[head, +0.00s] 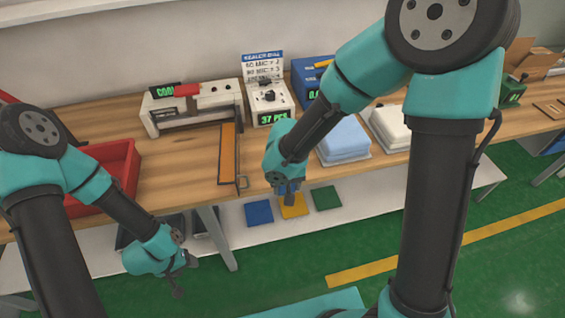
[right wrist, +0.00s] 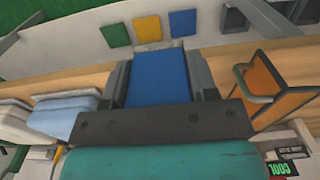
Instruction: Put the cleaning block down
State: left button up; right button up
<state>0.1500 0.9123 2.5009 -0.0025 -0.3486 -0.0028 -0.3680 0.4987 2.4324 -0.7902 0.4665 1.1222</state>
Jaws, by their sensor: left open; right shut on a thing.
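My right gripper (head: 288,195) is shut on a blue block, which I take to be the cleaning block (right wrist: 158,77). In the right wrist view the block sits between the two grey fingers. In the head view the gripper points down at the table's front edge, and the arm hides most of the block. Blue (head: 259,212), yellow (head: 294,206) and green (head: 327,198) squares lie on the white lower shelf, beyond the fingertips in the right wrist view. My left gripper (head: 177,276) is open and empty, low at the front left.
Bare wood lies left of the orange panel.

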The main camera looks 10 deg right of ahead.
jog(key=w+d, duration=0.1)
jog(key=w, duration=0.4)
jog(key=w+d+f, duration=0.1)
jog(key=w+d, duration=0.1)
jog(key=w, duration=0.2)
jog(key=w+d, duration=0.1)
jog(key=w, duration=0.4)
jog(key=shift+w+d+f, duration=0.15)
jog(key=shift+w+f, duration=0.05)
jog(key=shift+w, duration=0.1)
jog(key=shift+w, duration=0.1)
jog(key=shift+w+d+f, duration=0.1)
jog(key=shift+w+f, duration=0.05)
jog(key=shift+f, duration=0.75)
jog(key=shift+w+f, duration=0.15)
jog(key=shift+f, duration=0.75)
jog(key=shift+f, duration=0.1)
jog(key=o, duration=1)
notch_tip(320, 180, up, 12)
